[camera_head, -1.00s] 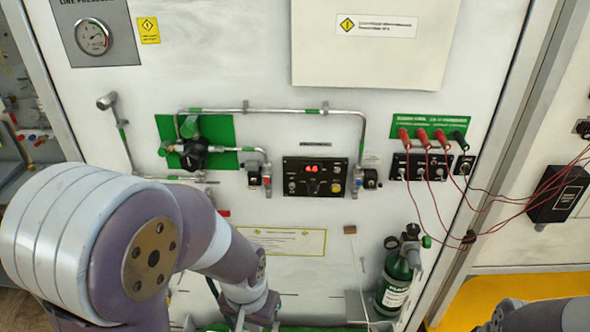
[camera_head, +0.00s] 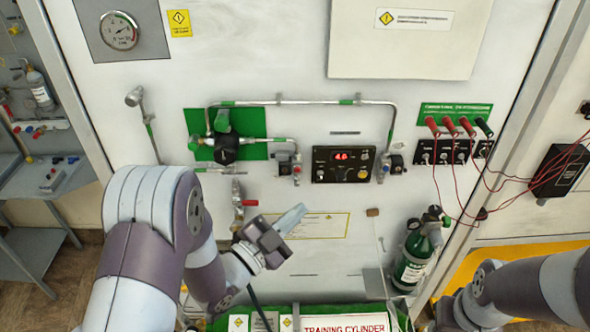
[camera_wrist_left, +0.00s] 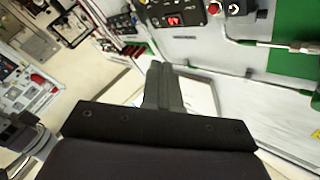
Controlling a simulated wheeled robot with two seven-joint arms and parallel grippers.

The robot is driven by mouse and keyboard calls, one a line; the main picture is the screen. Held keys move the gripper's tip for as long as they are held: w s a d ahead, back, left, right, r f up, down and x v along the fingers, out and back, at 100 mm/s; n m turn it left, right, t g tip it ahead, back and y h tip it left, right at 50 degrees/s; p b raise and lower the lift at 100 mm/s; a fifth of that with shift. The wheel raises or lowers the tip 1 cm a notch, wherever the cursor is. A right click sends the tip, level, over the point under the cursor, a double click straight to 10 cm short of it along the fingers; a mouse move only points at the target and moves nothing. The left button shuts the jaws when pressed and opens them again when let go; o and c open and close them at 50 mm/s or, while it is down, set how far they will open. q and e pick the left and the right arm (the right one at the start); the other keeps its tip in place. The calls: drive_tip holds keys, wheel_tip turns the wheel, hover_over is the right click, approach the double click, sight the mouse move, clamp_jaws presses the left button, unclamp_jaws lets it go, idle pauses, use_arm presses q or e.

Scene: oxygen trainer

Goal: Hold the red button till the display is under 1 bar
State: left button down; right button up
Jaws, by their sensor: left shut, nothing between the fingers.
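The black control panel (camera_head: 320,174) is on the white wall in the head view. Its display (camera_head: 341,156) shows red digits too blurred to read surely. In the left wrist view the display (camera_wrist_left: 173,21) is at the top, with a round red button (camera_wrist_left: 213,8) beside it. I cannot pick out the button surely in the head view. My left gripper (camera_head: 291,217) is below and left of the panel, shut and empty, apart from the panel. Its shut fingers (camera_wrist_left: 162,84) also show in the left wrist view. My right arm shows at lower right, its gripper out of view.
Steel pipes and a green-backed regulator (camera_head: 225,148) are left of the panel. A red-handled valve (camera_head: 240,203) is near my left gripper. A green cylinder (camera_head: 414,260) stands at right. Red cables (camera_head: 483,180) hang at far right. A gauge (camera_head: 119,30) is at upper left.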

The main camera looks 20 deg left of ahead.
sight(297, 170)
use_arm(q)
drive_tip(key=w+a+b, duration=0.1)
drive_tip(key=w+a, duration=0.1)
drive_tip(key=w, duration=0.6)
drive_tip(key=shift+w+a, duration=0.25)
drive_tip(key=shift+w+f, duration=0.1)
idle(2.0)
drive_tip(key=shift+w+a+b, duration=0.1)
drive_tip(key=shift+w+b, duration=0.2)
drive_tip(key=shift+b, duration=0.05)
